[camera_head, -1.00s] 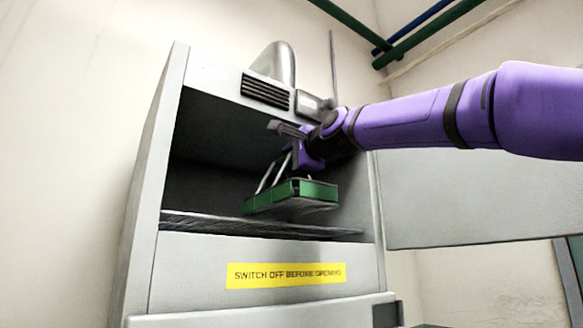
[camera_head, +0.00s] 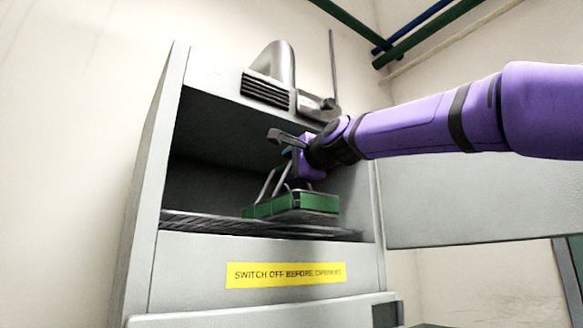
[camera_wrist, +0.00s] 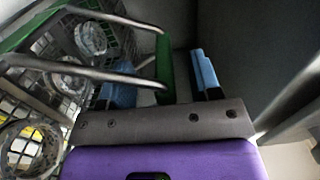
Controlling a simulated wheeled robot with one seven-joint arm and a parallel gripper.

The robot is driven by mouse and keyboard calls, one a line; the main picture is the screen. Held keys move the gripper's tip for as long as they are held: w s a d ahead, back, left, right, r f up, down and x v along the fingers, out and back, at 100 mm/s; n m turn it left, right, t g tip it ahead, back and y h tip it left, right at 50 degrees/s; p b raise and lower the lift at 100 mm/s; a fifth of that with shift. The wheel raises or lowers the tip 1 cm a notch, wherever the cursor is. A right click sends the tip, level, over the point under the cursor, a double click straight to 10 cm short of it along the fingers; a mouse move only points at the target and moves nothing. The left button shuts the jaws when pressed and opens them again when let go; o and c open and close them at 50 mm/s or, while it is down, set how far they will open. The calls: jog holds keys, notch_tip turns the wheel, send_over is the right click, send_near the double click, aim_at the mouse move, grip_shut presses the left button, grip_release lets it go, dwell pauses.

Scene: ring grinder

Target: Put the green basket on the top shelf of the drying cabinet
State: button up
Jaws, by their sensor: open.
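The green basket (camera_head: 300,202) is in the open compartment of the drying cabinet (camera_head: 185,265), at the right part of the wire top shelf (camera_head: 195,222). Its base appears to rest on the shelf, about level. In the wrist view its mesh side and green rim (camera_wrist: 35,28) show at the left, with metal handle bars leading to a green grip (camera_wrist: 164,70). My gripper (camera_wrist: 165,78) is open, its blue fingers on either side of the grip, with a visible gap at the right finger. Contact at the left finger is unclear.
Several clear round glass pieces (camera_wrist: 90,38) sit in the basket. The left part of the shelf is free. The cabinet's top front with a vent (camera_head: 265,90) is above my gripper. The open door panel (camera_head: 470,195) is at the right, below my arm.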

jog(key=v, duration=1.2)
